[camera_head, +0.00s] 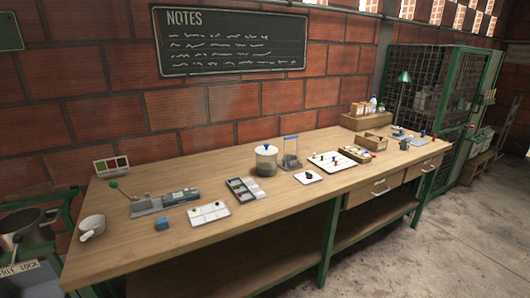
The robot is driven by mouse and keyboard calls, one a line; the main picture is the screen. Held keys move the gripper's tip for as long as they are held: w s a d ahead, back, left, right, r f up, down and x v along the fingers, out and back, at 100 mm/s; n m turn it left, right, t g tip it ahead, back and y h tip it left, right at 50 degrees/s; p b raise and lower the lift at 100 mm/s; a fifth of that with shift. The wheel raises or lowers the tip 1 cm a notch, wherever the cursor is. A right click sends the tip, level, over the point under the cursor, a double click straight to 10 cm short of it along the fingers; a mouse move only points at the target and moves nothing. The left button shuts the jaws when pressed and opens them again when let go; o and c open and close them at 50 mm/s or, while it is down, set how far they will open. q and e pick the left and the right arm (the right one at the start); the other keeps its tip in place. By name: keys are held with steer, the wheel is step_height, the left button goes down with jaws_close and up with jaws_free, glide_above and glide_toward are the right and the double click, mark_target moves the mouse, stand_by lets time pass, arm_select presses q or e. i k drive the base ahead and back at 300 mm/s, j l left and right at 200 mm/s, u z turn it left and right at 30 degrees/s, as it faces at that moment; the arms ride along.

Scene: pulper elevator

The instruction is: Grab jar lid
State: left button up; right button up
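A squat jar (265,165) stands near the middle of the long wooden workbench, towards the wall side. Its wall looks see-through and the lower part looks darker inside.
The wooden bench (260,217) runs along a brick wall. A clear holder with a blue handle (290,153) stands right of the jar. A compartment tray (243,190) lies in front-left, a white mug (92,227) at the left end. A green cage (440,100) stands right.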

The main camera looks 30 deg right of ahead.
mark_target(266, 150)
steer(key=i+l, duration=0.25)
steer(key=l, duration=0.25)
steer(key=i+l+z, duration=0.15)
steer(key=l, duration=0.4)
steer(key=i+l, duration=0.35)
steer(key=l, duration=0.15)
steer(key=i+l+z, duration=0.15)
steer(key=l, duration=0.35)
steer(key=i+l, duration=0.35)
steer(key=l+z, duration=0.05)
steer(key=l, duration=0.05)
